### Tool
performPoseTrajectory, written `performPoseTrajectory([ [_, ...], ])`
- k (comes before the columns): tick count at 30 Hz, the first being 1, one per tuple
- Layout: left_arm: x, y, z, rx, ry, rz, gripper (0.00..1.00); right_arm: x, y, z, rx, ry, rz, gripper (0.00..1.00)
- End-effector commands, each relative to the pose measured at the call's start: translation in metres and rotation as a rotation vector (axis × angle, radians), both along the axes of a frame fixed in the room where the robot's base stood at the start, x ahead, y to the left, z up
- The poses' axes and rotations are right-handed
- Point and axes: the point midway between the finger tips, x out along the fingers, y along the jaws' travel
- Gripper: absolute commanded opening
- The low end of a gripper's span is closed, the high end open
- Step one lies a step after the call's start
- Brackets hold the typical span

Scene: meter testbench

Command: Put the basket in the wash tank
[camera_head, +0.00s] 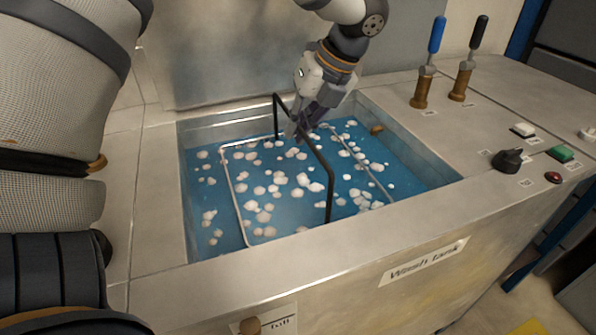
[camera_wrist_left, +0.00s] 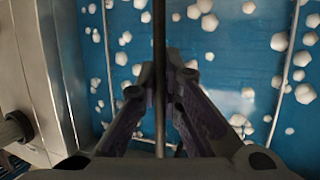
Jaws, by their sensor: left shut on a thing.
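The wash tank (camera_head: 330,236) is an open steel basin filled with blue water and white foam blobs. The basket sits inside it, with its thin wire rim (camera_head: 237,200) showing at about the water surface; its lower part is hidden. Its black handle (camera_head: 322,168) stands up above the water. My left gripper (camera_head: 297,131) is shut on the handle's top bar, over the tank. In the left wrist view the handle (camera_wrist_left: 159,35) runs between the fingers (camera_wrist_left: 160,85), with water and foam below. My right gripper is not in view.
Two levers, one blue-topped (camera_head: 436,38) and one black-topped (camera_head: 478,35), stand on the right deck. A black knob (camera_head: 508,160), a green button (camera_head: 561,153) and a red button (camera_head: 553,177) are nearby. A steel panel (camera_head: 225,65) rises behind the tank.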

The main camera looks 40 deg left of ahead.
Motion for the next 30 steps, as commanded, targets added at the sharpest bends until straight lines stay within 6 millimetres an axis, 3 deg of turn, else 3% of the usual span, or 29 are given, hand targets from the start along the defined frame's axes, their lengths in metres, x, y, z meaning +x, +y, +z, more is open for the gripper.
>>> performPoseTrajectory([
  [3,0.000,0.000,-0.024,0.002,0.009,-0.001,0.00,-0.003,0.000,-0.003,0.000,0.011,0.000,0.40],
  [14,0.000,0.000,-0.079,0.002,0.007,0.000,0.00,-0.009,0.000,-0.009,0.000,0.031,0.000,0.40],
  [26,0.000,0.000,-0.085,0.001,0.003,-0.001,0.00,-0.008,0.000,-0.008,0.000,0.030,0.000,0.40],
  [27,0.000,0.000,-0.085,0.000,0.004,-0.001,0.16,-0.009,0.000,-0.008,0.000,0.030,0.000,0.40],
  [28,0.000,0.000,-0.085,0.000,0.004,-0.001,0.23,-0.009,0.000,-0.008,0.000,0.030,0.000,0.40],
  [30,0.000,0.000,-0.085,0.000,0.004,-0.001,0.27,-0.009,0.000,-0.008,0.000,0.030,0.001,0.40],
])
